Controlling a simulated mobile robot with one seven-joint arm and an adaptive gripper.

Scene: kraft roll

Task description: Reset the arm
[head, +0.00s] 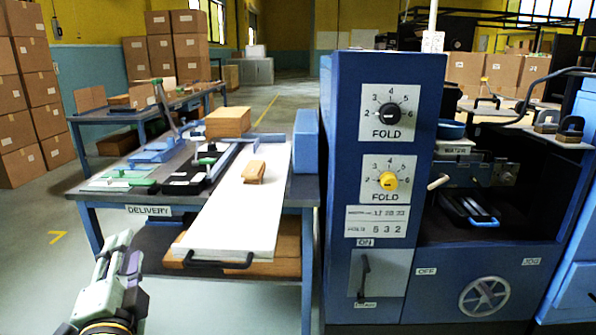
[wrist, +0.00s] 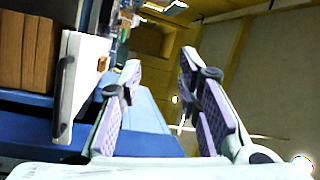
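My gripper (head: 122,256) is at the lower left of the head view, with my arm rising from the bottom edge. It is in front of the delivery table, over the grey floor, and touches nothing that I can see. In the wrist view my gripper (wrist: 158,75) has its two purple-padded fingers well apart, with nothing between them. The wrist view looks tilted, with the white board (wrist: 80,85) and its dark handle at the left. Most of my arm is out of the head view.
The delivery table (head: 90,196) bears a long white board (head: 238,205) whose black handle juts past the front edge. A blue machine (head: 383,260) with two FOLD knobs and a lever stands to the right. Box stacks (head: 38,95) stand at the far left. The floor at the left is clear.

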